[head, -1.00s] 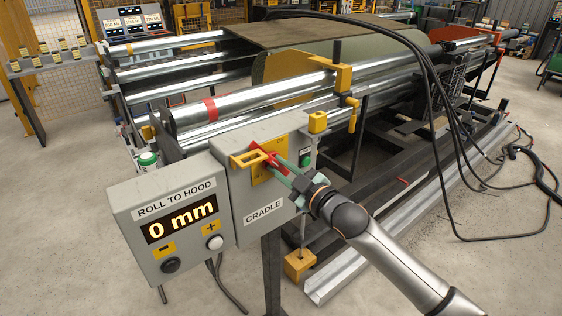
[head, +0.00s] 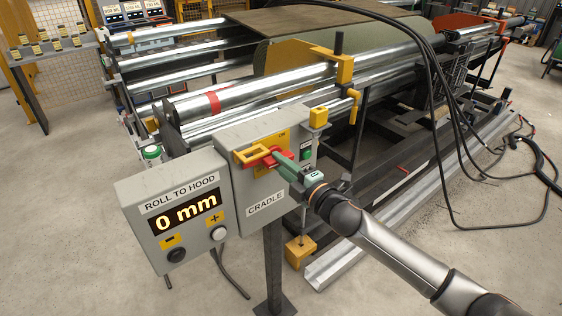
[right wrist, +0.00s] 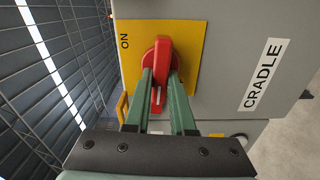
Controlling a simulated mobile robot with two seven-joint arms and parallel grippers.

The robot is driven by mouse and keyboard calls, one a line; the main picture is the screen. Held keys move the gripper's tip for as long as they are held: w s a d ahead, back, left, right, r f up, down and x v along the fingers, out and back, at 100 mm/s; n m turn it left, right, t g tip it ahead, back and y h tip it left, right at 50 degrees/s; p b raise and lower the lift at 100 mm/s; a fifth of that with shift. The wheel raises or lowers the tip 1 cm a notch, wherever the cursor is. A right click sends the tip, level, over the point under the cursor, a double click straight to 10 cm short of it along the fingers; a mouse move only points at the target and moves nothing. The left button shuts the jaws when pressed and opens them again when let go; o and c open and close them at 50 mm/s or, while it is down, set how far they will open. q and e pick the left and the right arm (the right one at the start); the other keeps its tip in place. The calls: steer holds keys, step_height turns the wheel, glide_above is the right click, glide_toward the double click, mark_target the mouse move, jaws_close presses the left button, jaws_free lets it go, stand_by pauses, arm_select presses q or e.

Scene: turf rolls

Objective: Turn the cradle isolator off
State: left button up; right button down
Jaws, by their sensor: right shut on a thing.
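The cradle isolator has a red handle (head: 264,161) on a yellow plate (head: 283,143), on the front of the grey CRADLE box (head: 232,186). My right gripper (head: 281,158) is shut on the red handle, its green fingers reaching in from the right. The handle lies roughly level across the box. In the right wrist view the handle (right wrist: 163,55) stands between the two fingers (right wrist: 161,78), and the word ON shows on the plate (right wrist: 190,35) at the box's upper side. Any other plate marking is hidden. My left gripper is not in view.
A yellow bracket (head: 252,154) sticks out beside the handle. The ROLL TO HOOD display box (head: 150,207) stands close on the left, with black and white buttons. A green button (head: 306,155) sits right of the plate. Steel rollers (head: 250,92) lie behind; black cables hang right.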

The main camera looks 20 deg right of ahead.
steer(key=shift+n, duration=0.6)
steer(key=c, duration=0.8)
jaws_free()
steer(key=shift+o, duration=0.2)
steer(key=shift+f, duration=0.1)
steer(key=b+v, duration=0.1)
steer(key=v, duration=1.1)
steer(key=shift+s+b, duration=0.2)
steer(key=shift+b, duration=0.2)
